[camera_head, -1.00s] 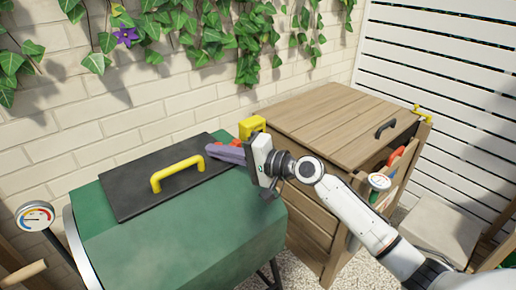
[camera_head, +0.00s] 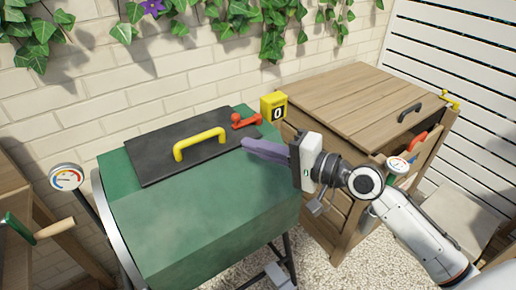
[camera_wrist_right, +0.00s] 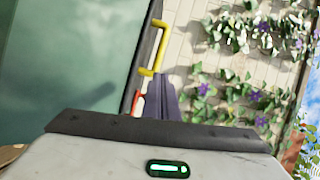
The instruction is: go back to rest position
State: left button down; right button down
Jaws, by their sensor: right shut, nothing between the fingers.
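My right gripper (camera_head: 266,152) is shut and empty, its purple-grey fingers pointing left over the right part of the green bin (camera_head: 200,225). Its fingers also show in the right wrist view (camera_wrist_right: 167,100). On top of the bin lies a black lid panel (camera_head: 155,168) with a yellow handle (camera_head: 199,141). A red latch or knob (camera_head: 242,121) sits at the panel's right end, apart from the fingers in the head view. My left gripper is not in view.
A wooden cabinet (camera_head: 345,95) with a dark handle stands to the right. A yellow counter box (camera_head: 273,107) showing 0 is between bin and cabinet. A round gauge (camera_head: 67,177) stands at left. An ivy-hung brick wall (camera_head: 120,75) closes the back. Gravel floor (camera_head: 340,262) is at the front right.

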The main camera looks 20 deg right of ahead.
jog(key=s+a+f+n+g+h, duration=0.1)
jog(key=s+f+n, duration=0.3)
jog(key=s+f, duration=0.4)
jog(key=s+a+f+n+g+h, duration=0.1)
jog(key=s+f+n+g+h, duration=0.1)
jog(key=s+f, duration=0.6)
jog(key=s+a+f+n+g+h, duration=0.2)
jog(key=s+f+n, duration=0.4)
jog(key=f, duration=1.1)
jog(key=shift+s+f+h, duration=0.2)
jog(key=shift+s+h, duration=0.7)
jog(key=shift+d, duration=0.1)
